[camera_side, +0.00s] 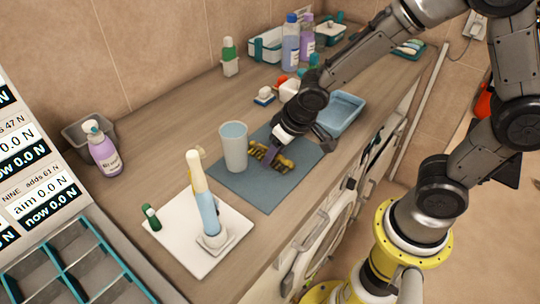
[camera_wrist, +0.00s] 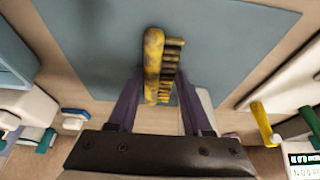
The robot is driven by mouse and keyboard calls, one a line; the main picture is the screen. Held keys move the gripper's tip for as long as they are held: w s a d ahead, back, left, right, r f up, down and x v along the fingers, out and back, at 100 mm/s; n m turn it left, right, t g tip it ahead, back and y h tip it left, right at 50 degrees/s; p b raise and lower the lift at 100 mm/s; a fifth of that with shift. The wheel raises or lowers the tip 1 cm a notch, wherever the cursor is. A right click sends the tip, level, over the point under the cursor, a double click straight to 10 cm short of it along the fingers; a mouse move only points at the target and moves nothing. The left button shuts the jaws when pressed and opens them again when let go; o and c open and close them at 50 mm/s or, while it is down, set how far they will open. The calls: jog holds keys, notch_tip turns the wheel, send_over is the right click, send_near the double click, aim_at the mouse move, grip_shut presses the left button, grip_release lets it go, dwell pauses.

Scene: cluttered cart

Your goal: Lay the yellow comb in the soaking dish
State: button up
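The yellow comb (camera_side: 285,163), with dark patches and teeth, lies on the blue-grey mat (camera_side: 235,190). In the wrist view the comb (camera_wrist: 153,58) lies lengthwise, teeth to the right. My gripper (camera_side: 270,160) points down over the comb's middle in the side view and hides part of it. In the wrist view my gripper (camera_wrist: 160,82) has its purple fingers apart, one on each side of the comb's near end. I cannot tell whether either finger touches it. The soaking dish, a shallow blue tray (camera_side: 361,101), stands behind the mat; its edge shows at left in the wrist view (camera_wrist: 15,55).
A pale cup (camera_side: 233,147) stands on the mat, close left of the comb. A white tray (camera_side: 180,250) with an upright blue-and-cream handled item is in front. Bottles (camera_side: 290,45) and a caddy (camera_side: 265,47) stand at the back. A purple bottle (camera_side: 103,152) is at left.

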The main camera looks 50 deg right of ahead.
grip_shut()
jog(key=shift+r, duration=0.1)
